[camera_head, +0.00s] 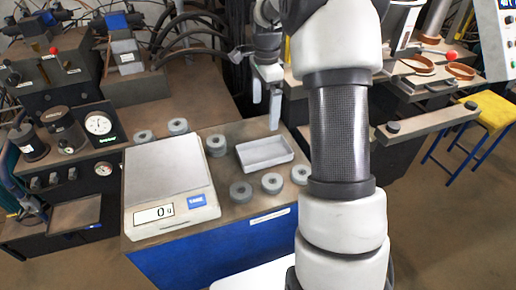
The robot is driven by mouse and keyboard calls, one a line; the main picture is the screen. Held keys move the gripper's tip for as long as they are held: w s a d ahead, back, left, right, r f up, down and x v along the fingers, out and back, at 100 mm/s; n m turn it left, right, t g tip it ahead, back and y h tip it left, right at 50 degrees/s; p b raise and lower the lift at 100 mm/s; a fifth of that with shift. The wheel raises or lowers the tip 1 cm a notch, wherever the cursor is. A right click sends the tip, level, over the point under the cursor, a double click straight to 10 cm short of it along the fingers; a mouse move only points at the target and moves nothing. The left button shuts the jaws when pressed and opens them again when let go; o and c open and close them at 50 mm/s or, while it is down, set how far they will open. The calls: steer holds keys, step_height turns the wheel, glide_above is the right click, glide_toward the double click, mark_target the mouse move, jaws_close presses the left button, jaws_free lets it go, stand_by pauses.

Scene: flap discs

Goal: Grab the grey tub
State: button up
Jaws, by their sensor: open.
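The grey tub (262,154) is a shallow, open rectangular tray on the brown top of a blue stand, right of the scale. It looks empty. My gripper (265,108) points down above the tub's far side, with its two fingers apart and nothing between them. One finger hangs close over the tub's back edge; I cannot tell whether it touches. My arm fills the middle right of the view and hides what is behind it.
A white scale (168,178) reading 0 g stands left of the tub. Several grey flap discs lie around the tub, including one in front (240,191) and one at its right (300,174). Machinery with gauges (98,124) stands at left. A yellow stool (492,107) stands at right.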

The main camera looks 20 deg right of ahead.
glide_toward(264, 156)
steer(key=shift+w+d+f, duration=0.15)
steer(key=shift+w+f, duration=0.05)
steer(key=shift+w, duration=0.05)
steer(key=shift+s+f, duration=0.15)
steer(key=shift+f, duration=1.2)
steer(key=shift+s+f, duration=0.1)
steer(key=shift+f, duration=1.25)
steer(key=shift+c, duration=0.3)
steer(key=c, duration=1.1)
